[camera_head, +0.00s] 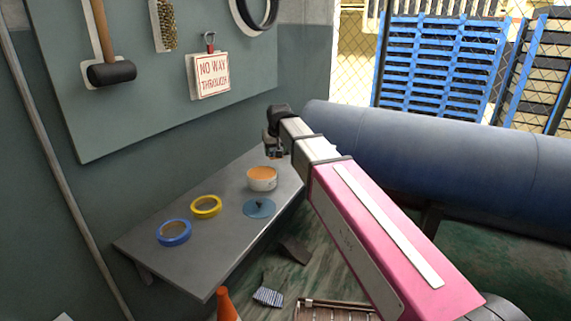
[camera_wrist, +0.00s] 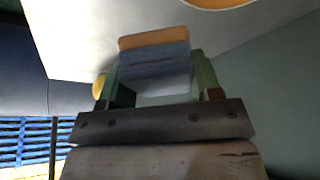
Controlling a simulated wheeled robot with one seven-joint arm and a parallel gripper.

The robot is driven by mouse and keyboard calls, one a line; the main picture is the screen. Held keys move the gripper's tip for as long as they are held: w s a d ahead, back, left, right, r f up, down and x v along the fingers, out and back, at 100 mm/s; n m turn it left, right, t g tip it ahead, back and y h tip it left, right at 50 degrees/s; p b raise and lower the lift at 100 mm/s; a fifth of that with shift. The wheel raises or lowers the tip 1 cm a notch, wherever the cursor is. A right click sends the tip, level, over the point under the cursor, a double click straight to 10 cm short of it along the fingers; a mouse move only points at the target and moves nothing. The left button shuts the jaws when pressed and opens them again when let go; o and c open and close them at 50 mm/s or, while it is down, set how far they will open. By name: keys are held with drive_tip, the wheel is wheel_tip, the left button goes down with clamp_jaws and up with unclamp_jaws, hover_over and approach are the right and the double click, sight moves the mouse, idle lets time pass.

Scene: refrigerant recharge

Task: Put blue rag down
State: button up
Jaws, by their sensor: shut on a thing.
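My gripper (camera_head: 273,151) is over the far end of the grey shelf, beyond the white tub. In the wrist view my gripper (camera_wrist: 155,78) has green fingers on both sides of a blue-grey, folded-looking piece with an orange edge. I take this piece to be the blue rag (camera_wrist: 155,53). It is held between the fingers, and its lower part is partly hidden by the gripper. In the head view the held piece is too small to make out clearly. The grey shelf (camera_head: 190,247) is below the gripper.
On the shelf are a white tub (camera_head: 262,184) with orange contents, a blue disc (camera_head: 262,212), a yellow tape roll (camera_head: 206,213) and a blue tape roll (camera_head: 160,238). A large blue pipe (camera_head: 430,155) runs at right. A striped cloth (camera_head: 267,297) and an orange cone (camera_head: 228,306) are below.

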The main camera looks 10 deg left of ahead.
hover_over(285, 167)
drive_tip(key=s, duration=0.1)
drive_tip(key=f, duration=0.3)
drive_tip(key=shift+s+d+f, duration=0.15)
drive_tip(key=shift+s+f, duration=0.05)
drive_tip(key=shift+f, duration=0.1)
drive_tip(key=shift+d+f, duration=0.1)
drive_tip(key=shift+f, duration=1.95)
drive_tip(key=o, duration=0.8)
drive_tip(key=shift+f, duration=0.1)
drive_tip(key=shift+o, duration=0.2)
drive_tip(key=v, duration=1.2)
drive_tip(key=shift+w, duration=0.1)
